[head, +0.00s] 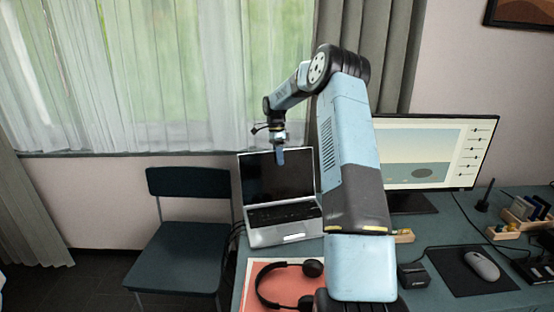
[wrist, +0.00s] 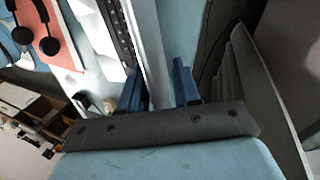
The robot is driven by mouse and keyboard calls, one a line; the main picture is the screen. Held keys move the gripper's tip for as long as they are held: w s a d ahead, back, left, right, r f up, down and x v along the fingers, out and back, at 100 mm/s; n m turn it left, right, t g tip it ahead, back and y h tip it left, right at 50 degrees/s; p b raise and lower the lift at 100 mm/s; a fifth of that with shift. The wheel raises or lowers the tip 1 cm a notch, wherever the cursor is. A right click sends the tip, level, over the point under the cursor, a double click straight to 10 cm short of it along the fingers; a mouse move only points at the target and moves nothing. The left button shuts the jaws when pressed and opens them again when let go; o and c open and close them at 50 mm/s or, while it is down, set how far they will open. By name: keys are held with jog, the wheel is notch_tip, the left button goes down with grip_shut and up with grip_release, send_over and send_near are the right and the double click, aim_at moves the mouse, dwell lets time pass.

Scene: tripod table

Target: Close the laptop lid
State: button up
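The silver laptop (head: 283,237) stands on the desk with its lid (head: 262,182) raised and its dark screen facing me. My gripper (head: 280,158) is at the lid's top edge, pointing down. One blue finger shows in front of the screen in the head view; the other cannot be made out there. In the wrist view, the two blue fingers of my gripper (wrist: 158,75) stand apart, with the lid's narrow edge (wrist: 151,40) running between them. Whether either finger touches the lid is not clear. The keyboard (wrist: 117,30) shows left of the lid in the wrist view.
Headphones (head: 268,285) lie on a red sheet (head: 258,270) in front of the laptop. A monitor (head: 440,150) stands to its right, partly behind my arm. A dark chair (head: 185,230) stands left of the desk. A mouse (head: 482,265) lies on a dark pad at the right.

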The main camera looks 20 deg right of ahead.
jog(key=shift+c, duration=0.2)
grip_shut()
dwell(1.1)
